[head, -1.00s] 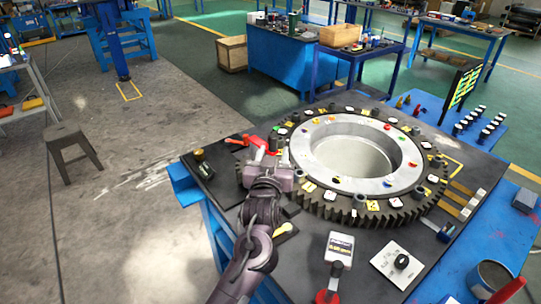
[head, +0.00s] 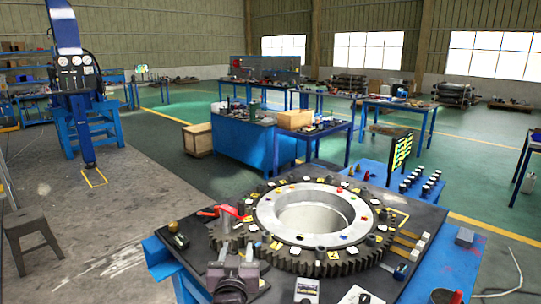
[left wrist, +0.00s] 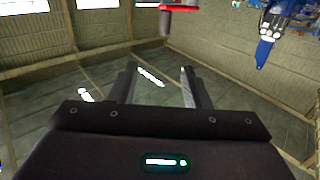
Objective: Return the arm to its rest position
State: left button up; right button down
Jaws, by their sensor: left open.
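My left gripper (head: 235,255) shows at the bottom of the head view, with its arm coming up from the lower edge. It is in front of the near left side of the large toothed ring (head: 268,260) on the bench. In the left wrist view the two fingers of the gripper (left wrist: 158,75) stand apart with nothing between them. A red-handled tool (head: 232,211) lies by the ring's left side, beyond the gripper in the picture. My right gripper is in neither view.
The ring lies on a dark-topped blue bench (head: 192,258). A sign with yellow-green rows (head: 400,153) and several dark pegs stand at its right. A grey stool (head: 30,232) is on the floor at left. Open floor (head: 105,215) lies left of the bench.

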pick_arm(q)
jog(key=s+a+f+g+h, duration=0.2)
jog(key=s+a+f+g, duration=0.25)
jog(key=s+f, duration=0.4)
jog(key=s+a+f+m+g, duration=0.1)
jog(key=s+a+f+g, duration=0.15)
jog(key=s, duration=0.55)
jog(key=s+a+f+g+y, duration=0.15)
jog(key=s+g, duration=0.25)
jog(key=s, duration=0.4)
jog(key=s+a+f+m+g, duration=0.1)
jog(key=s+a+f+g, duration=0.25)
jog(key=s, duration=0.55)
notch_tip(320, 180, down, 30)
jog(key=s+g, duration=0.1)
jog(key=s, duration=0.1)
jog(key=s+a+f+g, duration=0.1)
jog(key=s+a+f, duration=0.2)
jog(key=s+f, duration=1.4)
jog(key=shift+s+f+m, duration=0.3)
jog(key=shift+s, duration=0.7)
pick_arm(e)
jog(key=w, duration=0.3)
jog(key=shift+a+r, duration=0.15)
pick_arm(q)
jog(key=shift+o, duration=0.3)
jog(key=shift+g, duration=0.25)
